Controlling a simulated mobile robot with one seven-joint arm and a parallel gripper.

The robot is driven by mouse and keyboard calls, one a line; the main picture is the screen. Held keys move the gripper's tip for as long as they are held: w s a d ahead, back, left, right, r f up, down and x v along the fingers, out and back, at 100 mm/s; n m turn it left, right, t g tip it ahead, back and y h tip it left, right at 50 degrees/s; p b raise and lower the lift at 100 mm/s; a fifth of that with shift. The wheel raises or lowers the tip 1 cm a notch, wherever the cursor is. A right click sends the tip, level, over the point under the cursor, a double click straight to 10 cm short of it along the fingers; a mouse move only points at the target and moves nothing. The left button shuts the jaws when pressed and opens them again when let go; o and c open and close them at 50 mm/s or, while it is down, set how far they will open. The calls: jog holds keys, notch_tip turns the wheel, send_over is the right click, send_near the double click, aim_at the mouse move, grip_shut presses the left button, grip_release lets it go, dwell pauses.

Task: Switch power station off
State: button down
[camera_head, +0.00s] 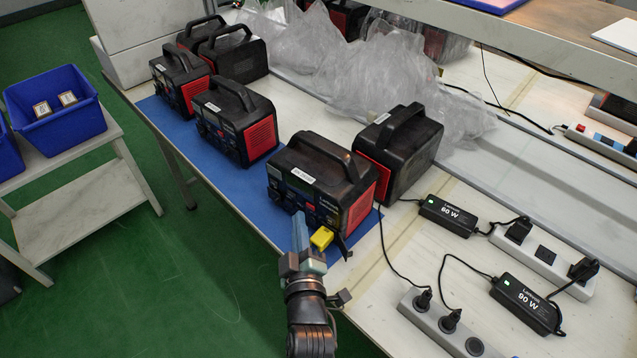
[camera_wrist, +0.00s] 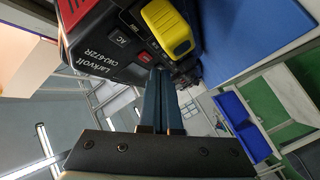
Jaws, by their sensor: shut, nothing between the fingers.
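The nearest black and red power station (camera_head: 315,165) stands upright on the blue mat, its front panel facing my arm. In the wrist view its dark front panel (camera_wrist: 115,50) fills the top left, with "AC" and "Larkvolt" labels beside small buttons. A yellow plug (camera_head: 321,238) sits at the lower part of the front; it also shows in the wrist view (camera_wrist: 168,30). My gripper (camera_head: 299,218) is shut and empty, its blue-grey fingers close in front of the panel. In the wrist view the fingertips (camera_wrist: 158,72) are at the panel near a button; I cannot tell whether they touch.
Several more power stations (camera_head: 240,120) stand along the bench. Two chargers (camera_head: 447,215) and power strips (camera_head: 440,325) with cables lie at the right. Clear plastic wrap (camera_head: 390,75) lies behind. A blue bin (camera_head: 55,125) is on a side cart at the left, with green floor between.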

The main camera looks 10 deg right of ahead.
jog(key=shift+s+a+r+p, duration=0.15)
jog(key=shift+a+r+p, duration=0.1)
jog(key=shift+p, duration=0.6)
jog(key=s+a+p, duration=0.1)
jog(key=p, duration=0.4)
jog(key=shift+s+a, duration=0.4)
jog(key=s+a+p, duration=0.2)
jog(key=p, duration=0.1)
jog(key=shift+a+f, duration=0.1)
jog(key=shift+f, duration=0.15)
